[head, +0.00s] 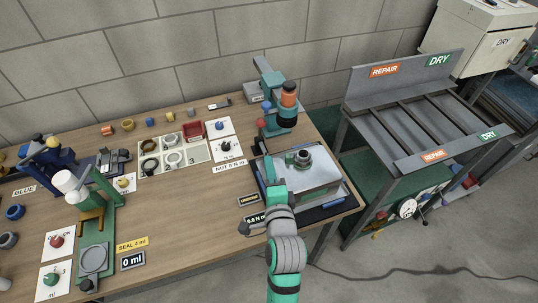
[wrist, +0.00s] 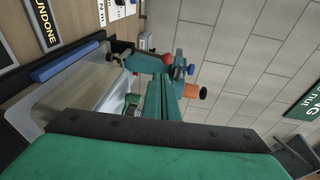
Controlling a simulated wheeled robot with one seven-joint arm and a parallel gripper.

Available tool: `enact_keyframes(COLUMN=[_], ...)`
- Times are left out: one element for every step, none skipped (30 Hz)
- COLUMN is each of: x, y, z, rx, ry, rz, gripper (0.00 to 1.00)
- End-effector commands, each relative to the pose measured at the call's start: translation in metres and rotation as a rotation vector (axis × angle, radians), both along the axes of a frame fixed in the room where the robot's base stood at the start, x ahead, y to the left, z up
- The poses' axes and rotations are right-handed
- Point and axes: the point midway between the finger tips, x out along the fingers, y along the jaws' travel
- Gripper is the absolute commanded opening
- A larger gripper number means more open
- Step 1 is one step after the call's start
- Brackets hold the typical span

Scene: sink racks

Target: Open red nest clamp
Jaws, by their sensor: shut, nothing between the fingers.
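A red ball knob (head: 262,122) sits on the left side of a teal press (head: 275,85) at the back right of the bench. It also shows in the wrist view (wrist: 168,60), beyond my fingertips. I cannot tell whether this knob belongs to the red nest clamp, or how that clamp stands. A grey fixture (head: 318,196) with a dark round part (head: 301,158) on top lies in front of the press. My gripper (head: 270,163) is shut and empty, over the left side of the fixture and apart from the red knob. Its closed fingers show in the wrist view (wrist: 160,82).
A blue knob (head: 266,106) and an orange cylinder (head: 288,97) are close to the red knob. A grey repair/dry rack (head: 415,110) stands right. The bench middle is fairly clear.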

Motion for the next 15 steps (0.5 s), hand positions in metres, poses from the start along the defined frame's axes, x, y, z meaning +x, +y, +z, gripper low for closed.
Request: enact_keyframes(x=[0.009,0.013,0.021,0.026,0.032,0.039,0.045,0.05,0.058,0.063,0.069,0.076,0.081,0.087,0.092], y=[0.002,0.003,0.003,0.004,0.005,0.006,0.006,0.007,0.008,0.009,0.009,0.01,0.01,0.011,0.012], z=[0.0,0.0,-0.001,-0.002,-0.003,-0.003,-0.005,-0.005,-0.006,-0.007,-0.007,-0.008,-0.009,-0.009,-0.007], rx=[-0.001,-0.001,-0.001,-0.001,-0.001,-0.002,-0.001,-0.001,-0.002,-0.002,-0.001,-0.002,-0.002,-0.002,-0.002], ry=[-0.002,-0.002,-0.002,-0.003,-0.002,-0.003,-0.002,-0.002,-0.001,-0.001,-0.002,-0.001,-0.002,-0.002,-0.003], rz=[0.002,0.002,0.002,0.002,0.002,0.002,0.002,0.002,0.002,0.002,0.002,0.001,0.001,0.0,0.0], gripper=[0.0,0.0,0.0,0.0,0.0,0.0,0.0,0.0,0.0,0.0,0.0,0.0,0.0,0.0,0.0])
